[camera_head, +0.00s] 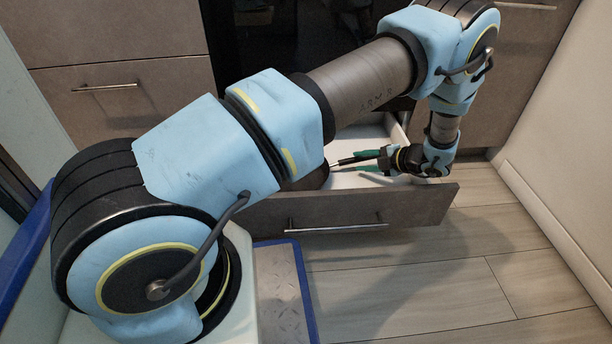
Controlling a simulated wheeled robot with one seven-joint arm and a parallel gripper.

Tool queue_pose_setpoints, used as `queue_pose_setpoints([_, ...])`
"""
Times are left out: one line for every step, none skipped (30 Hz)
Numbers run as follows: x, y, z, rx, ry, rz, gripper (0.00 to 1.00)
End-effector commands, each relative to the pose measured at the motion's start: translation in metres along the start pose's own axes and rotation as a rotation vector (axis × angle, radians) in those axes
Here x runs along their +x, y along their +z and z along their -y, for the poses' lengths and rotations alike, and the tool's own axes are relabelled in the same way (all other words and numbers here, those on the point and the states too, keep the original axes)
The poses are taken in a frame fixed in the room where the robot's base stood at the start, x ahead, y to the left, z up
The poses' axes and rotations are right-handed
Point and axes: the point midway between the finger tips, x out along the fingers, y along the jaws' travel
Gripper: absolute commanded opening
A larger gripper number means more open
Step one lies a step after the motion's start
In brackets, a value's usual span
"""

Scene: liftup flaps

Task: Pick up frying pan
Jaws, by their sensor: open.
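A drawer (262,212) is pulled open below the counter front. Inside it, at the left, lies a dark brownish rounded thing (314,181) that looks like the frying pan. My own arm hides most of it, and I cannot make out its handle for sure. My gripper (350,163), with green and dark fingers, is open and reaches over the drawer from the right. It points left toward the dark thing. Its fingertips are close to the pan's right side; I cannot tell whether they touch it.
The drawer's white floor (350,181) looks bare around my gripper. Closed cabinet fronts with bar handles stand at the left (115,105) and the right (525,60). A pale wall (560,150) bounds the right side. The wooden floor (430,270) in front is clear.

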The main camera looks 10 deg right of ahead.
Motion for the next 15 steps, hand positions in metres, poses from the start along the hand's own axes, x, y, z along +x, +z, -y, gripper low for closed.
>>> queue_pose_setpoints([0.010, 0.001, 0.003, -0.002, 0.000, -0.003, 0.40])
queue_pose_setpoints([0.014, 0.002, 0.003, -0.002, 0.000, -0.003, 0.40])
queue_pose_setpoints([0.020, 0.002, 0.003, -0.002, 0.000, -0.003, 0.40])
queue_pose_setpoints([0.024, 0.003, 0.003, -0.002, 0.000, -0.002, 0.40])
queue_pose_setpoints([0.029, 0.003, 0.002, -0.002, 0.000, -0.002, 0.40])
queue_pose_setpoints([0.035, 0.003, 0.002, -0.002, 0.000, -0.002, 0.40])
queue_pose_setpoints([0.038, 0.003, 0.001, -0.003, 0.000, -0.002, 0.40])
queue_pose_setpoints([0.040, 0.002, 0.001, -0.003, 0.000, -0.002, 0.40])
queue_pose_setpoints([0.042, 0.002, -0.001, -0.002, 0.000, -0.001, 0.40])
queue_pose_setpoints([0.043, 0.002, -0.001, -0.002, 0.001, 0.000, 0.40])
queue_pose_setpoints([0.043, 0.002, -0.002, -0.002, 0.001, 0.000, 0.40])
queue_pose_setpoints([0.042, 0.002, -0.002, -0.001, 0.001, 0.000, 0.40])
queue_pose_setpoints([0.042, 0.002, -0.002, -0.001, 0.001, 0.000, 0.40])
queue_pose_setpoints([0.042, 0.002, -0.003, -0.001, 0.001, 0.000, 0.40])
queue_pose_setpoints([0.042, 0.002, -0.002, -0.001, 0.001, 0.000, 0.40])
